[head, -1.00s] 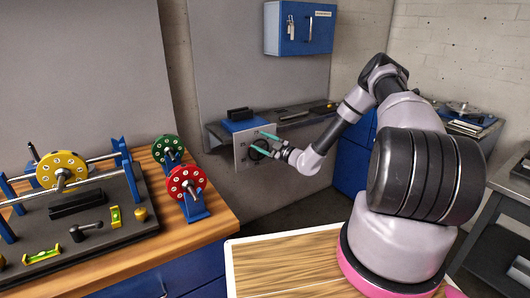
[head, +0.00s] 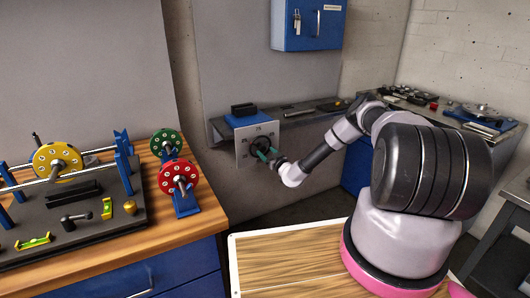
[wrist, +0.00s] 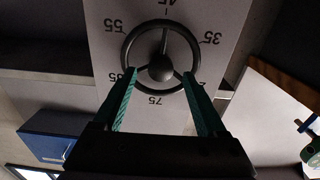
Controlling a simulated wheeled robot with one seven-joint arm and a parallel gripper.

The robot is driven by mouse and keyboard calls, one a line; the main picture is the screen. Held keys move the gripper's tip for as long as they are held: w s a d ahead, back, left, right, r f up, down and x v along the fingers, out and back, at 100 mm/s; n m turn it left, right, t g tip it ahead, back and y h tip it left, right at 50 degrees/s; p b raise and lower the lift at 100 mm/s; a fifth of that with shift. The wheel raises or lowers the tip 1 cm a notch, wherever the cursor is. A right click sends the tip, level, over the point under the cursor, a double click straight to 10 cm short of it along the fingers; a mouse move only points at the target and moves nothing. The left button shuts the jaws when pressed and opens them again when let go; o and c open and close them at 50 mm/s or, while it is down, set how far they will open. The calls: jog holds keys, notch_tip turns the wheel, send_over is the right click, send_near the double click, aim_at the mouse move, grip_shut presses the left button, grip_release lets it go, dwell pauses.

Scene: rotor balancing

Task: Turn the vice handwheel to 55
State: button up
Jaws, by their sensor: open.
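The vice handwheel (wrist: 185,34) is a dark three-spoked wheel with a round hub on a pale dial plate (wrist: 118,58). The dial carries 45 at the top, 55 at upper left, 35 at right and 75 at the bottom of the wrist view. One spoke points up toward 45; which mark is the pointer is unclear. My gripper (wrist: 160,76) is open, its teal fingers apart at the wheel's lower left and lower right rim. Contact cannot be told. In the head view my gripper (head: 268,154) is at the dial plate (head: 243,153), partly hiding the wheel.
A grey wall shelf (head: 300,119) carries the blue vice (head: 249,119) above the plate. A blue cabinet (head: 308,25) hangs above. At left, a wooden bench (head: 206,222) holds yellow, green and red rotors. The floor between bench and shelf looks clear.

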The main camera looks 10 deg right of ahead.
jog(key=shift+x, duration=1)
jog(key=shift+c, duration=0.3)
grip_shut()
jog(key=shift+n, duration=0.4)
